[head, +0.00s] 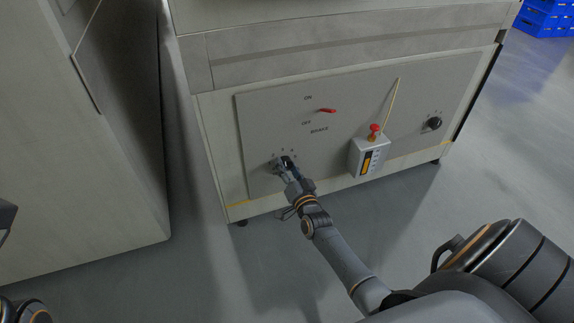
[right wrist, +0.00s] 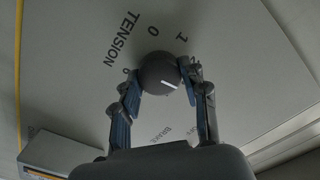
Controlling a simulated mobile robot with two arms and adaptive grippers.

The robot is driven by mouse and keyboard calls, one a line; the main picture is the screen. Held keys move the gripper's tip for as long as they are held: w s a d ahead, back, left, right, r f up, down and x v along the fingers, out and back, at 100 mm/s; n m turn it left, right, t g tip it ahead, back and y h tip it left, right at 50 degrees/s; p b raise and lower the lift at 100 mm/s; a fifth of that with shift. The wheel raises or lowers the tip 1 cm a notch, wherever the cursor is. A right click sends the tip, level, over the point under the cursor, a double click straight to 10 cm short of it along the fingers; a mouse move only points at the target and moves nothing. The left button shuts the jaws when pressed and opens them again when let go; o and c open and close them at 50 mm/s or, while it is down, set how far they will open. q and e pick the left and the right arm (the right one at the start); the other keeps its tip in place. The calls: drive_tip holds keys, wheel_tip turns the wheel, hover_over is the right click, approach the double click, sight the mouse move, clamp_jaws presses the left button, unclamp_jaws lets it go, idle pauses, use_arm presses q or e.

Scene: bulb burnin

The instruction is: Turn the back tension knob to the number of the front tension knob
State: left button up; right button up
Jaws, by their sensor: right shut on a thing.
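My right gripper (head: 283,162) is at the left tension knob on the machine's front panel. In the right wrist view its two fingers (right wrist: 160,84) are shut on the sides of this round black knob (right wrist: 158,72). The knob's white mark points right and slightly down, toward the right finger, which hides part of the scale. The word TENSION and the numbers 0 and 1 are readable; other numbers are partly covered. A second black knob (head: 435,123) sits at the panel's right end, untouched; its numbers are too small to read. My left gripper is not seen.
Between the knobs are a red brake lever (head: 327,110) marked ON and OFF, and a grey box (head: 369,158) with a red button (head: 374,128). A pale cabinet (head: 75,190) stands to the left. Blue crates (head: 546,18) are far right. Open floor lies in front.

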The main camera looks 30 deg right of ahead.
drive_tip(key=shift+m, duration=0.6)
drive_tip(key=o, duration=1.2)
drive_tip(key=shift+c, duration=0.2)
drive_tip(key=v, duration=1.2)
